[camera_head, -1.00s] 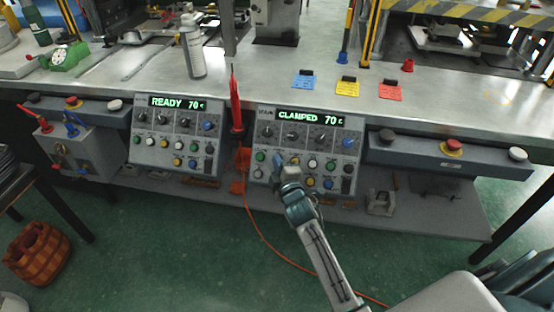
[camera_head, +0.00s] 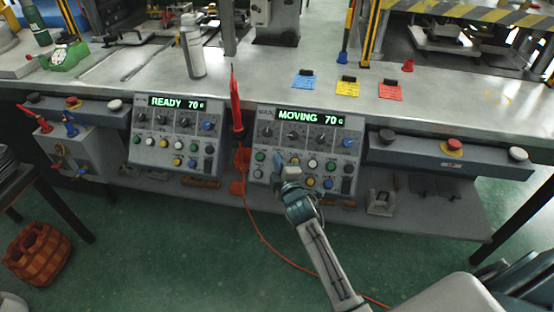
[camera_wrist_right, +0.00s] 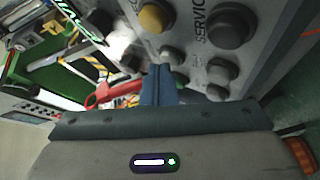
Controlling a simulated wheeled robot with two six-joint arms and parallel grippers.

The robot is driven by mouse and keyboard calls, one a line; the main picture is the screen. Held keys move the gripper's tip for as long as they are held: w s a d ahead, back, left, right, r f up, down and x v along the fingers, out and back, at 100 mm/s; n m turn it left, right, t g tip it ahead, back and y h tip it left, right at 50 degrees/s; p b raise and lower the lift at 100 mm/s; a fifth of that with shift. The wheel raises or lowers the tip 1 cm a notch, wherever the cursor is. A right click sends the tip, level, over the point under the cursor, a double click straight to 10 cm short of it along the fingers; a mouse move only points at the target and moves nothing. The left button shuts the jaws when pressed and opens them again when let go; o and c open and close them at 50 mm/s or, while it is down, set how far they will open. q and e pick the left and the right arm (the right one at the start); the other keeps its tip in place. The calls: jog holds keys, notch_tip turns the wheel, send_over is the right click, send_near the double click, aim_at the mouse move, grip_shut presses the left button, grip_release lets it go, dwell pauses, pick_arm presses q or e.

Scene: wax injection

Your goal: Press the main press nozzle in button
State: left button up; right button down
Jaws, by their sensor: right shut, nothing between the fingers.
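The right control panel (camera_head: 350,147) has a lit display (camera_head: 310,117) that reads MOVING 70 c. Below it are a row of dark knobs and rows of coloured buttons. My right gripper (camera_head: 279,161) is shut and empty, with its tips at the panel's lower-left buttons. In the right wrist view the shut blue fingertips (camera_wrist_right: 158,82) are close to a grey button (camera_wrist_right: 172,55). I cannot tell whether they touch it. The gripper hides some buttons, and the nozzle label is not readable. My left gripper is not in view.
A left control panel (camera_head: 175,142) reads READY 70 c. A red tool (camera_head: 236,105) hangs between the panels, with an orange hose to the floor. A blue-grey bar (camera_head: 430,157) with a red stop button lies to the right. The metal table (camera_head: 260,75) is above.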

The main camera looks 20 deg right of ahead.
jog(key=shift+s+a+r+p, duration=0.25)
jog(key=shift+s+r+p, duration=0.15)
jog(key=shift+p, duration=0.25)
jog(key=shift+s+a+r, duration=0.1)
jog(key=shift+s+r, duration=0.05)
jog(key=shift+s+a+r+p, duration=0.15)
jog(key=shift+r+p, duration=0.15)
jog(key=shift+p, duration=0.25)
jog(key=s+a+r+p, duration=0.2)
jog(key=p, duration=0.1)
jog(key=shift+s+r, duration=0.3)
jog(key=shift+s, duration=0.1)
jog(key=shift+d+f, duration=0.1)
